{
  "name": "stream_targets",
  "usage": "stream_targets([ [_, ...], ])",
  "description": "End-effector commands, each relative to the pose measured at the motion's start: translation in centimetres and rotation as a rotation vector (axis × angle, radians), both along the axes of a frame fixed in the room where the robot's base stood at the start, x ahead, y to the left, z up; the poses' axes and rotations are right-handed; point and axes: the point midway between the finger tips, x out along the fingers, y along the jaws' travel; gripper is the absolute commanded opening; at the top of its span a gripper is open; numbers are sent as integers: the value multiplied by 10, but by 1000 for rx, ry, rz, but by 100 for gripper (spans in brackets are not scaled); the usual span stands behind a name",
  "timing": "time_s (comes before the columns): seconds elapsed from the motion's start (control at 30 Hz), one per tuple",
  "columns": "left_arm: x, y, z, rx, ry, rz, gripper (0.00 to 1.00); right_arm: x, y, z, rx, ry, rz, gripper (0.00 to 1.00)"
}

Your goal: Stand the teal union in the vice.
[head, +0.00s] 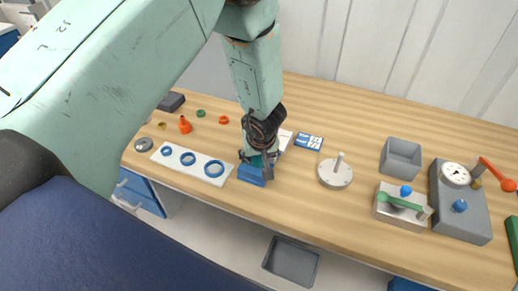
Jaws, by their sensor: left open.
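The blue vice (252,176) sits near the front edge of the bench, left of centre. My left gripper (260,164) is right above it, pointing down, with its fingers open and reaching to the vice's top. A small teal part (256,161), which looks like the union, shows between the fingers at the top of the vice. The fingers hide most of it, so I cannot tell how deep it sits or whether it is quite upright. My right gripper is not in view.
A white plate with several blue rings (189,159) lies close left of the vice. A grey bin (291,261) is below the bench front.

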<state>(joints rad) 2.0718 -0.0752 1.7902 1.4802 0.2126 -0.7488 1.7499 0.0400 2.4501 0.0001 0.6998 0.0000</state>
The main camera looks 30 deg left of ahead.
Motion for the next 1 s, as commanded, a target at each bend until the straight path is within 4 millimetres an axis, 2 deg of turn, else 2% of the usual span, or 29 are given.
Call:
stream_targets([
  [0.33,-17,-13,53,1,-2,0,60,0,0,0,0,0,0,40],
  [0.6,-24,-19,78,0,-2,1,60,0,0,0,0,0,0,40],
  [1.0,-31,-24,100,1,-2,0,60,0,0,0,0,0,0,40],
])
